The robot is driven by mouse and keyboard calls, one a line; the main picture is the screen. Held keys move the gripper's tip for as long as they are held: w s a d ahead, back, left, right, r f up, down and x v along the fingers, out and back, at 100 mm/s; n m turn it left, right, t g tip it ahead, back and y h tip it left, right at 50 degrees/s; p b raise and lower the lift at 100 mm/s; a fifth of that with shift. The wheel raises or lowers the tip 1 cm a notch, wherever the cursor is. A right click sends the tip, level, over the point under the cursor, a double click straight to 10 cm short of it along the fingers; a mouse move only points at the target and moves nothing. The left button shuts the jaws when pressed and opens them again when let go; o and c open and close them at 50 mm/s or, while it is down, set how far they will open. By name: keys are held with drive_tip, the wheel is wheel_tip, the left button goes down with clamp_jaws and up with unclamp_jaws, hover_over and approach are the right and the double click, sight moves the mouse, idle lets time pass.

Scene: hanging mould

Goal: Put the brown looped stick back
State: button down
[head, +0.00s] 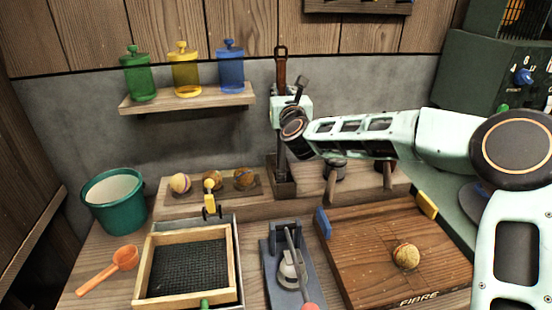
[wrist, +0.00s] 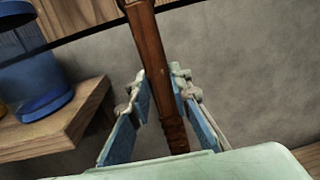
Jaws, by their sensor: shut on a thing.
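The brown looped stick (head: 281,70) stands about upright in the head view, its loop at the top. My gripper (head: 286,103) is shut on it below the loop. In the wrist view the stick (wrist: 155,60) runs between the two blue-padded fingers (wrist: 162,115). A dark upright holder with a square base (head: 284,188) stands directly below my gripper in the head view. My gripper and wrist hide the middle of the stick. I cannot tell whether its lower end is inside the holder or apart from it.
A shelf (head: 190,99) with green, yellow and blue jars is on the wall to the left; its end is near my gripper in the wrist view. Below are a green bucket (head: 114,203), a framed mesh tray (head: 234,255), a lever press (head: 290,265) and a wooden board (head: 350,235) with a ball.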

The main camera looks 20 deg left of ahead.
sight(281, 157)
wheel_tip(281, 157, down, 17)
drive_tip(key=a, duration=0.2)
drive_tip(key=shift+w+a+r+n+g+y+b, duration=0.15)
drive_tip(key=shift+w+n+g+y+b, duration=0.15)
drive_tip(key=shift+y+b, duration=0.15)
drive_tip(key=shift+f+b, duration=0.2)
drive_tip(key=shift+b, duration=0.1)
drive_tip(key=c, duration=1.8)
unclamp_jaws()
drive_tip(key=shift+o, duration=0.2)
drive_tip(key=shift+r, duration=0.15)
drive_tip(key=v, duration=1.2)
drive_tip(key=shift+p, duration=0.4)
drive_tip(key=shift+r, duration=0.1)
